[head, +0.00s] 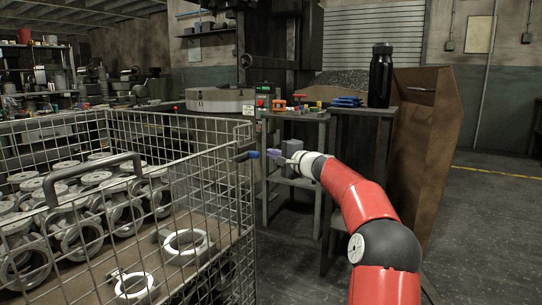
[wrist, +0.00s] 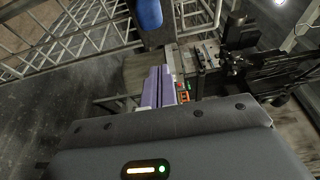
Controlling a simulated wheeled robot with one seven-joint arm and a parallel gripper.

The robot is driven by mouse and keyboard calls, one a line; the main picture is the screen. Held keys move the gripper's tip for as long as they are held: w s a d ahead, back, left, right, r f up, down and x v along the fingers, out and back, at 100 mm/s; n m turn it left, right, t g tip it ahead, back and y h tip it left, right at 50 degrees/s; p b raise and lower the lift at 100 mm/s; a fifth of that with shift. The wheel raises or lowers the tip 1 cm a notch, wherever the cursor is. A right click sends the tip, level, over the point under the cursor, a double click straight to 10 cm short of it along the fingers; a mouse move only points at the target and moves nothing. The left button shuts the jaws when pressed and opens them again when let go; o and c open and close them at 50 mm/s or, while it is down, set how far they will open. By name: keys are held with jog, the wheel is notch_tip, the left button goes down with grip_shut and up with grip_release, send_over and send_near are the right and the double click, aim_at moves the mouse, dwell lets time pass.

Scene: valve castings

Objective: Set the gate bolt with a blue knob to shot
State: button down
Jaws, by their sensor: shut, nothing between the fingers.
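The blue knob (head: 253,154) of the gate bolt shows at the right edge of the wire cage in the head view. A dark bar (head: 240,157) runs left from it towards the mesh. In the wrist view the blue knob (wrist: 149,14) is at the top, with a dark part below it. My gripper (head: 269,154), with purple fingers, is just right of the knob in the head view. In the wrist view the fingers (wrist: 159,72) are together and empty, below the knob. Whether they touch the bolt I cannot tell. Most of the bolt's mounting is hidden or too small.
The wire cage (head: 248,190) at left holds several grey valve castings (head: 120,205) and pale rings (head: 186,246). A brown cabinet (head: 425,150) is at right. Floor (head: 480,240) at right is clear.

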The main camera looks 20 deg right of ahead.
jog(key=b+v, duration=0.1)
jog(key=v, duration=0.8)
jog(key=shift+s+r+b, duration=0.2)
jog(key=shift+r+b, duration=0.05)
jog(key=shift+b, duration=0.15)
jog(key=shift+a, duration=0.1)
jog(key=s+a+f+n+g+p, duration=0.1)
jog(key=s+a+n+g+p, duration=0.15)
jog(key=s+a, duration=0.4)
jog(key=s+a+f+n+g+p, duration=0.1)
jog(key=s+a+f+n+g, duration=0.2)
jog(key=a, duration=0.7)
jog(key=s+a+n+g+p, duration=0.1)
jog(key=s+a+n+g, duration=0.2)
jog(key=s+a, duration=0.4)
jog(key=s+f+n+g+h+p, duration=0.1)
jog(key=s+f+n+h+p, duration=0.1)
jog(key=s, duration=1)
jog(key=s+f+n+g+h+p, duration=0.2)
jog(key=s+f, duration=0.4)
jog(key=s, duration=0.7)
jog(key=shift+f+n+h+p, duration=0.15)
jog(key=shift+n+h+p, duration=0.35)
jog(key=shift+n+h, duration=0.45)
jog(key=shift+a, duration=0.1)
